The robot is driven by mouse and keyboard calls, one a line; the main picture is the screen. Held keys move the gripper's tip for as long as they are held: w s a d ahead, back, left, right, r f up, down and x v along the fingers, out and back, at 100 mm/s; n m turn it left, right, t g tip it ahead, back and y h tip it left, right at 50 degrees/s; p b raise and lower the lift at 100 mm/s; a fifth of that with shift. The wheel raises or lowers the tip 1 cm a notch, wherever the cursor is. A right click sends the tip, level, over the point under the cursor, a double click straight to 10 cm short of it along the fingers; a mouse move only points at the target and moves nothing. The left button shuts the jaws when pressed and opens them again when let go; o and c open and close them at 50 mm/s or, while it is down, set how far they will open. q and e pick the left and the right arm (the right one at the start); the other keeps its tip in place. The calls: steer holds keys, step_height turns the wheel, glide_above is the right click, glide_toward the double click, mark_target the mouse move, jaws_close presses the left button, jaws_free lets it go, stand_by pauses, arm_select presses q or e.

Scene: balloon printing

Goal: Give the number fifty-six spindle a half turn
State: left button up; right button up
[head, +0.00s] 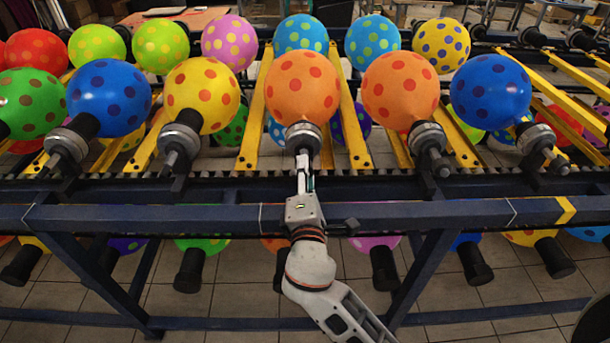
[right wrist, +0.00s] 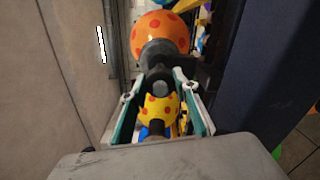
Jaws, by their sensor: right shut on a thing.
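The front row of spindles carries spotted balloons, and no spindle number is legible to me. My right gripper (head: 303,172) reaches up to the spindle (head: 303,136) under the middle orange balloon (head: 302,88). It is shut on the dark end of that spindle. In the right wrist view the two fingers of my right gripper (right wrist: 160,84) stand on either side of the round spindle end (right wrist: 160,90), with the orange balloon (right wrist: 160,34) beyond it. The faces touching the spindle are partly hidden. My left gripper is not in view.
Neighbouring spindles hold a yellow balloon (head: 202,96) on the left and another orange balloon (head: 400,90) on the right. A dark blue rack beam (head: 450,212) crosses in front, below the spindles. More balloons hang on a lower level.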

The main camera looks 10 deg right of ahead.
steer(key=shift+m, duration=0.3)
stand_by(0.4)
steer(key=o, duration=1.1)
